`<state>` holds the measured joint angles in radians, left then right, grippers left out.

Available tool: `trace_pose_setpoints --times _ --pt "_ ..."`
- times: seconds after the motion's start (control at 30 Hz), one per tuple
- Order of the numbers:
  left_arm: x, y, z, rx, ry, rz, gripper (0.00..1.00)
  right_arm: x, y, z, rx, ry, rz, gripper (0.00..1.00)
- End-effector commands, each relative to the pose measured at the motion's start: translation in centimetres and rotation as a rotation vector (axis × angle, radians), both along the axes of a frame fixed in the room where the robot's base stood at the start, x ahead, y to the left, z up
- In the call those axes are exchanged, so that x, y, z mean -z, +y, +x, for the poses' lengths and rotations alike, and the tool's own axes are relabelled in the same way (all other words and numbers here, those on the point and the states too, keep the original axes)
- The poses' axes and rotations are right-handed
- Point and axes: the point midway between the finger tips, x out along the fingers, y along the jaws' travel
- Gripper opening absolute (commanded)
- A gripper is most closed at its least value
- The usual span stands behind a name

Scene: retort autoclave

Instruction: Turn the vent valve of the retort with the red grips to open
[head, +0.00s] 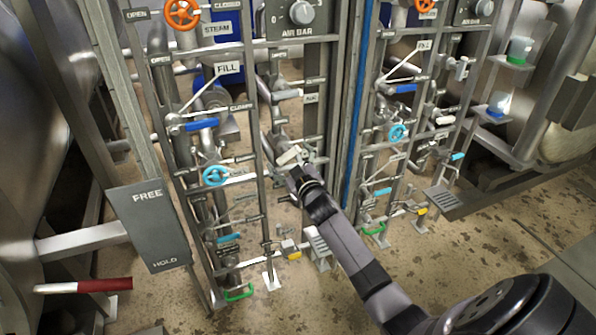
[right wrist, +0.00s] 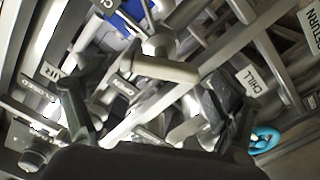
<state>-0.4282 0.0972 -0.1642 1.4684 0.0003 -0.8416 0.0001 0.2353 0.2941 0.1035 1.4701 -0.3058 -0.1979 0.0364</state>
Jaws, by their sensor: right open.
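My right gripper (head: 297,165) reaches in from the lower right to the left valve rack, at a pale valve lever (head: 290,154). In the right wrist view, its two dark fingers (right wrist: 155,100) are spread apart. A grey lever handle (right wrist: 165,70) lies across the gap between and beyond them; I cannot tell whether they touch it. I cannot read a vent label, so I cannot tell which valve is the vent. A bar with a red grip (head: 100,285) shows at the lower left. My left gripper is out of view.
The left rack carries an orange handwheel (head: 183,13), a blue lever (head: 202,124) and a light-blue handwheel (head: 215,175). A similar rack with another light-blue handwheel (head: 398,132) stands to the right. A FREE/HOLD plate (head: 150,225) is at left. Pipes crowd the gripper.

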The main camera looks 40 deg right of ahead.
Motion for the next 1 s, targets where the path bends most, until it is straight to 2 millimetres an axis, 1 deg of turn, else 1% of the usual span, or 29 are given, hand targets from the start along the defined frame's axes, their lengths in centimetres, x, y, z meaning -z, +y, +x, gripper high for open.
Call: trace_pose_setpoints --times 0.03,0.3,0.4,0.5,0.7,1.0 --pt "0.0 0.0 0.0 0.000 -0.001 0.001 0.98 0.1 0.3 -1.0 -0.001 0.000 0.000 0.87" --pt "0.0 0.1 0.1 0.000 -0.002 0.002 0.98 0.1 1.6 -6.4 -0.001 0.003 0.001 0.87" --pt "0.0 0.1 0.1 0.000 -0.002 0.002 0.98 0.1 1.9 -8.0 0.000 0.002 0.001 0.87" --pt "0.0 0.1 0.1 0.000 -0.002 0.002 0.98 0.1 2.2 -9.1 0.000 0.001 0.000 0.87" --pt "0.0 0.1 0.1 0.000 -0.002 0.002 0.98 0.0 2.4 -9.9 0.000 0.000 0.000 0.87" --pt "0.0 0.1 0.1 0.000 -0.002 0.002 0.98 0.0 2.4 -9.9 0.000 0.000 0.000 0.87"
